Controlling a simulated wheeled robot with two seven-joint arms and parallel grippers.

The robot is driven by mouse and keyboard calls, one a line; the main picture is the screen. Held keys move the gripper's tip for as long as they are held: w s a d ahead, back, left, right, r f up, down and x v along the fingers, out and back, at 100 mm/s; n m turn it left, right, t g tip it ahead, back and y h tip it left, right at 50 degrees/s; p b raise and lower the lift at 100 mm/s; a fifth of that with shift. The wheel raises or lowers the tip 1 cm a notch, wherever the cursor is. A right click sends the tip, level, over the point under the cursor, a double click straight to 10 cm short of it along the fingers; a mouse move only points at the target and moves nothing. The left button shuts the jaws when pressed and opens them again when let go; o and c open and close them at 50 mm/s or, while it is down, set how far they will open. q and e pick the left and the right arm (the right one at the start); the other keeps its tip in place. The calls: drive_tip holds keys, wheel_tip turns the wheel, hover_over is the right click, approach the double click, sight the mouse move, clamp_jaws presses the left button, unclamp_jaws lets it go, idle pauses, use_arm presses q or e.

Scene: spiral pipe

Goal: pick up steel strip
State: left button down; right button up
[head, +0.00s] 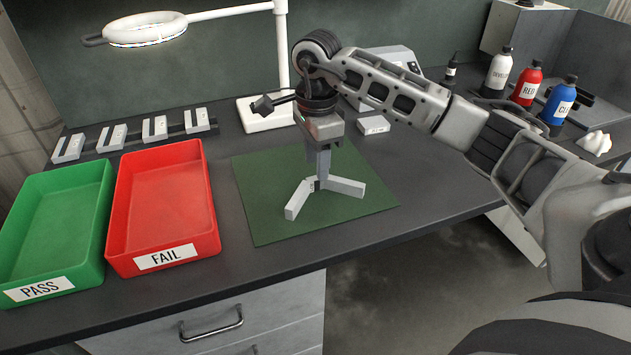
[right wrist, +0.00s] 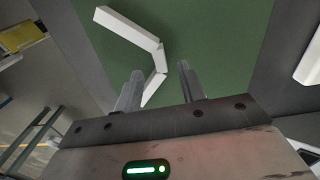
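A pale grey strip, bent into an angle of several straight pieces (head: 345,187), lies on the green mat (head: 270,222) on the bench. It also shows in the right wrist view (right wrist: 128,28), where its near end reaches toward the gap between the fingers, close to the left finger in the picture. My right gripper (head: 319,178) points down over the bend of the strip. It is open and empty in the right wrist view (right wrist: 158,78). I cannot tell whether a fingertip touches the strip. My left gripper is not in view.
A red FAIL tray (head: 212,215) and a green PASS tray (head: 100,235) stand at the left. Several labelled grey blocks (head: 155,128) line the back left. A ring lamp (head: 145,32) hangs above. Bottles (head: 497,72) stand at the back right. The mat around the strip is clear.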

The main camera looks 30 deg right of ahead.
sight(315, 177)
drive_tip(key=shift+a+f, duration=0.1)
drive_tip(key=shift+f, duration=1.75)
clamp_jaws()
drive_tip(key=shift+w+r, duration=0.1)
drive_tip(key=shift+r, duration=0.1)
drive_tip(key=shift+r, duration=0.55)
drive_tip(key=s+a+r, duration=0.8)
drive_tip(key=s+r, duration=0.3)
drive_tip(key=shift+s+r+b, duration=0.3)
drive_tip(key=shift+s+r, duration=0.05)
